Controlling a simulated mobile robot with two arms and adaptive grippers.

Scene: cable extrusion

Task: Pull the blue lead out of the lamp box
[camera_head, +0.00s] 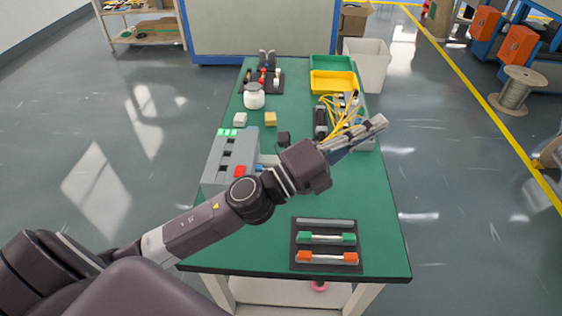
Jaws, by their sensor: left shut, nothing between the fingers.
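A grey box (222,160) with green lamps on top and a red part stands at the left of the green table; I take it for the lamp box. A small blue piece (259,167) shows at its right side, possibly the blue lead, and my arm hides part of that area. My left gripper (380,122) is shut and empty, reaching past the box to the right, above the table's right edge. It is apart from the blue piece. My right gripper is not in view.
A dark tray (296,250) with a green-ended and an orange-ended lead lies at the front. Yellow cables (340,110) lie among grey parts at the right. Yellow (333,82) and green (330,63) bins and a white jar (254,98) stand farther back. The front left tabletop is clear.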

